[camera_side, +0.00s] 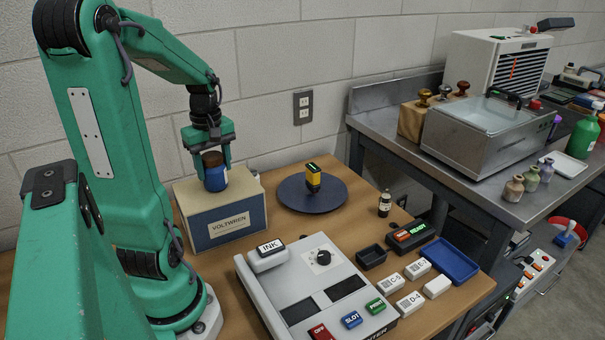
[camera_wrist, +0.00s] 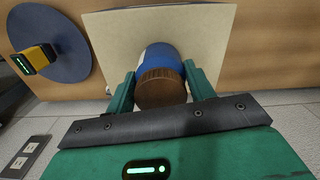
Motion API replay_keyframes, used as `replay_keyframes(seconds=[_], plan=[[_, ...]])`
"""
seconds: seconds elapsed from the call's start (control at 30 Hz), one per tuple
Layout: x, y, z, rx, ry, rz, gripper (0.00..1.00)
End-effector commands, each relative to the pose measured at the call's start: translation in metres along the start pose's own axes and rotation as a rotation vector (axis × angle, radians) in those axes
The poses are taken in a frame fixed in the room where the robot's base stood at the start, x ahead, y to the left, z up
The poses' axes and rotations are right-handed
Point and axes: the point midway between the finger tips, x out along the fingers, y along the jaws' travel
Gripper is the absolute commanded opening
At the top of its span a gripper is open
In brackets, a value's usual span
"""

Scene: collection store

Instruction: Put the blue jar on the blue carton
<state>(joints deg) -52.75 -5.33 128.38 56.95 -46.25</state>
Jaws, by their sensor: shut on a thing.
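The blue jar (camera_side: 215,178) has a brown lid and is upright between the fingers of my gripper (camera_side: 210,165). In the wrist view the jar's brown lid (camera_wrist: 161,88) and blue body show between the two green fingers of my gripper (camera_wrist: 161,90), which is shut on it. The carton (camera_side: 222,227), with a blue front, a pale top and a "VOLTWREN" label, stands on the wooden table. Its pale top (camera_wrist: 110,40) lies beneath the jar in the wrist view. The jar is over the carton's top; I cannot tell whether its base touches it.
A dark blue round plate (camera_side: 333,200) with a yellow and black device (camera_side: 313,178) lies right of the carton. A grey labelling machine (camera_side: 320,290) stands in front. A small dark bottle (camera_side: 384,204), a blue tray (camera_side: 446,262) and white boxes stand further right.

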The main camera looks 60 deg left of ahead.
Motion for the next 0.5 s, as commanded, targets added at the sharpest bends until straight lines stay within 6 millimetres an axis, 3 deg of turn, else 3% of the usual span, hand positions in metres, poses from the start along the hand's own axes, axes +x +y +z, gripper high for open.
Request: replay_keyframes(seconds=[0.47,0.5], plan=[[0.0054,0.0000,0.0001,0.000,0.000,0.000,0.28],[0.0051,-0.0001,0.0001,0.000,0.000,0.000,0.61]])
